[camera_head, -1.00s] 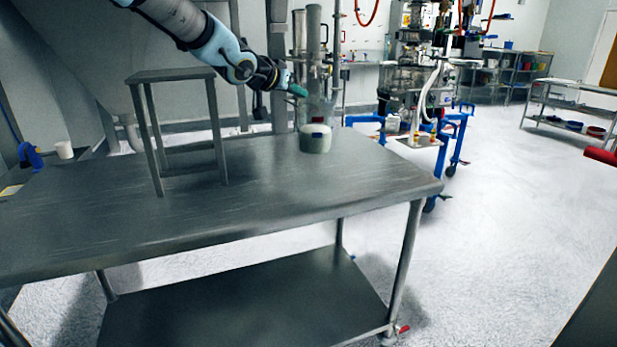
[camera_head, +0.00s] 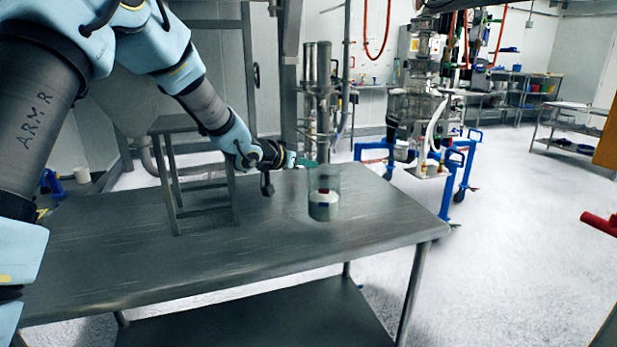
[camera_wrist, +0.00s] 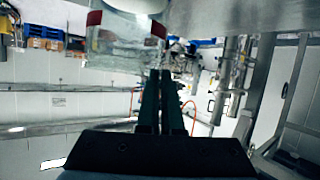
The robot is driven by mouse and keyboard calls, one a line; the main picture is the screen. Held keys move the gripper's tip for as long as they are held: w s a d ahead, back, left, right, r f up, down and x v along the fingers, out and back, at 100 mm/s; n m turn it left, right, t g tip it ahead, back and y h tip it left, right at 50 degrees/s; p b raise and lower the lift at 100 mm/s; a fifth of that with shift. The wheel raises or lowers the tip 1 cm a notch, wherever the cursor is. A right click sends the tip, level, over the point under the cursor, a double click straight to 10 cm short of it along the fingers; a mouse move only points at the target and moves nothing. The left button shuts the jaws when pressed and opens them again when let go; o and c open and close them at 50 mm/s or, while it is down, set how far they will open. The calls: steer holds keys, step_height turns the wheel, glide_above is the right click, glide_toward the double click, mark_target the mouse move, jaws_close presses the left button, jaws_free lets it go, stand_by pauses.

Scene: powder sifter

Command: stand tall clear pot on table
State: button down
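The tall clear pot (camera_head: 324,180) is upright over the right part of the metal table (camera_head: 270,250), with pale powder in its bottom and a dark red patch low on its wall. Its base appears to be at the tabletop; I cannot tell for sure that it touches. My gripper (camera_head: 306,163) is at the pot's upper left rim, its green fingers close together and apparently pinching the wall. The wrist view is upside down: the pot (camera_wrist: 120,48) is at upper left, and my fingers (camera_wrist: 161,74) meet its rim edge.
A metal stand (camera_head: 175,195) rises from the table left of the pot, close under my arm. A blue-framed machine cart (camera_head: 430,165) is behind right. The table's front right is bare.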

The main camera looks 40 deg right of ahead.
steer(key=shift+f, duration=1.65)
steer(key=shift+f, duration=0.2)
steer(key=c, duration=1.1)
jaws_free()
steer(key=shift+r, duration=0.1)
steer(key=b+v, duration=0.2)
steer(key=v, duration=1)
steer(key=shift+r, duration=0.1)
